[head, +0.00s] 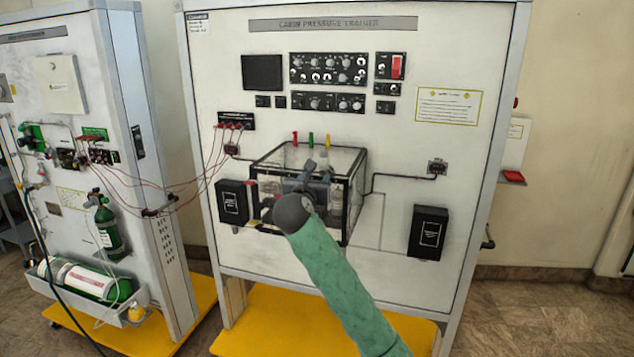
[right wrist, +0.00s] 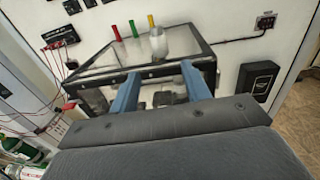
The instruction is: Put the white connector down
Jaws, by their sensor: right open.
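A small whitish cylinder (right wrist: 158,43), which looks like the white connector, stands at the top of the clear, black-edged box (right wrist: 105,57) on the trainer panel. In the head view it is a small pale shape (head: 310,165) above my right gripper (head: 308,180). In the right wrist view the two blue fingers of my right gripper (right wrist: 160,88) are spread apart in front of the box, with nothing held between them. The whitish cylinder is beyond the fingers, apart from them. My wrist and green arm hide part of the box front. My left gripper is in neither view.
Red, green and yellow pegs (head: 311,139) stand along the back of the box. Black boxes flank it at left (head: 233,203) and right (head: 428,232). Red leads (head: 205,165) run left to a second panel with green cylinders (head: 108,230).

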